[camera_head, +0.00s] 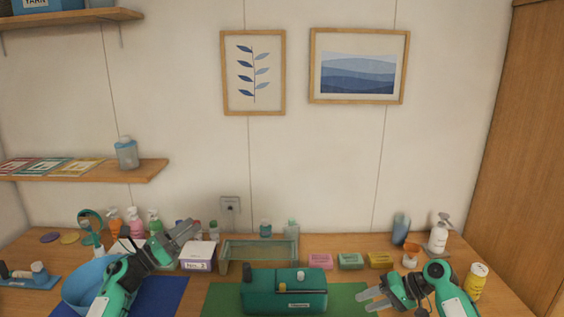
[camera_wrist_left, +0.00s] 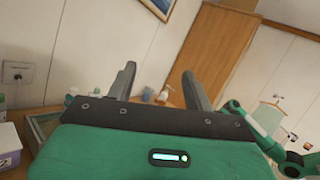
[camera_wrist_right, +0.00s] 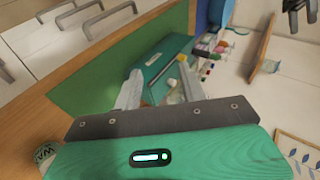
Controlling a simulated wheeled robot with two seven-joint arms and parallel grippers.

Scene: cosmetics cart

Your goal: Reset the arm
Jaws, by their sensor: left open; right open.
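My right gripper (camera_head: 366,300) is low at the right, beside the teal case (camera_head: 285,292) on the green mat (camera_head: 222,300). Its jaws are open and empty in the right wrist view (camera_wrist_right: 160,88), with the teal case (camera_wrist_right: 160,62) beyond them.
A glass tray (camera_head: 258,264) stands behind the case. Pink, green and yellow boxes (camera_head: 350,261) line the right. A white pump bottle (camera_head: 439,235), an orange cup (camera_head: 411,255) and a yellow jar (camera_head: 477,280) stand near my right arm. Several bottles (camera_head: 135,222) stand at back left.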

